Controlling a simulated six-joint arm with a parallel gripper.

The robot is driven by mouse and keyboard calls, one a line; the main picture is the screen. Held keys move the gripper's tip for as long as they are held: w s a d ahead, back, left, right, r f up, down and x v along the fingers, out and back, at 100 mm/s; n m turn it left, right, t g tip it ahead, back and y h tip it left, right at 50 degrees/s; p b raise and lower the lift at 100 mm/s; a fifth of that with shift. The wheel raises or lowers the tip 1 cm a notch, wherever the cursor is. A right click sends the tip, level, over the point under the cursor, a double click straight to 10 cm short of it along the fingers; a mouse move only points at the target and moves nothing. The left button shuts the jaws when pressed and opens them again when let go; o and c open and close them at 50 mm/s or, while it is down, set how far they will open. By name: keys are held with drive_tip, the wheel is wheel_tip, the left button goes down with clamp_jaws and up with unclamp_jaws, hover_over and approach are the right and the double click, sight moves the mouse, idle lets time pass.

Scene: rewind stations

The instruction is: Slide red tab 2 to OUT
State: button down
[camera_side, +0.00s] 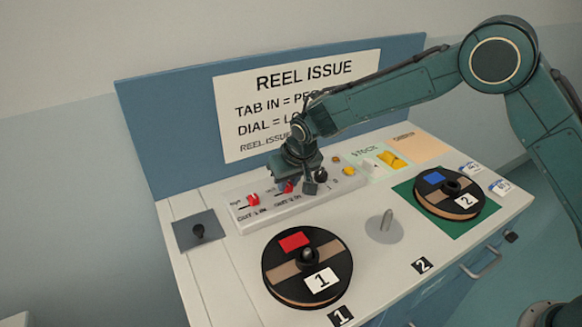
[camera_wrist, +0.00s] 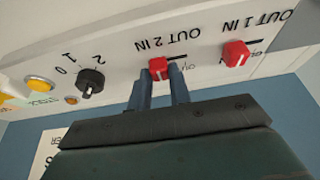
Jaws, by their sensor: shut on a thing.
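Red tab 2 (camera_wrist: 158,68) is on the pale sloped panel beside the "OUT 2 IN" label, which appears upside down in the wrist view. It also shows in the side view (camera_side: 287,188), partly covered by my gripper. My gripper (camera_wrist: 160,80) is shut on this tab, one finger on each side. A dark slot runs out from the tab to the right in the wrist view. In the side view my gripper (camera_side: 298,184) is down at the panel. Red tab 1 (camera_wrist: 236,53) stands apart to the right in the wrist view, and to the left in the side view (camera_side: 252,200).
A black dial (camera_wrist: 90,80) marked 0, 1, 2 and an amber button (camera_wrist: 40,84) are on the same panel. Reel 1 (camera_side: 307,285) lies in front and reel 2 (camera_side: 449,207) is on a green mat. A metal peg (camera_side: 386,222) stands between them.

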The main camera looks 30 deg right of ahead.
drive_tip(key=shift+a, duration=2)
drive_tip(key=c, duration=1.3)
unclamp_jaws()
drive_tip(key=shift+r, duration=0.1)
drive_tip(key=v, duration=1.3)
drive_tip(key=shift+s+r, duration=0.1)
drive_tip(key=shift+r, duration=0.2)
drive_tip(key=shift+d, duration=0.1)
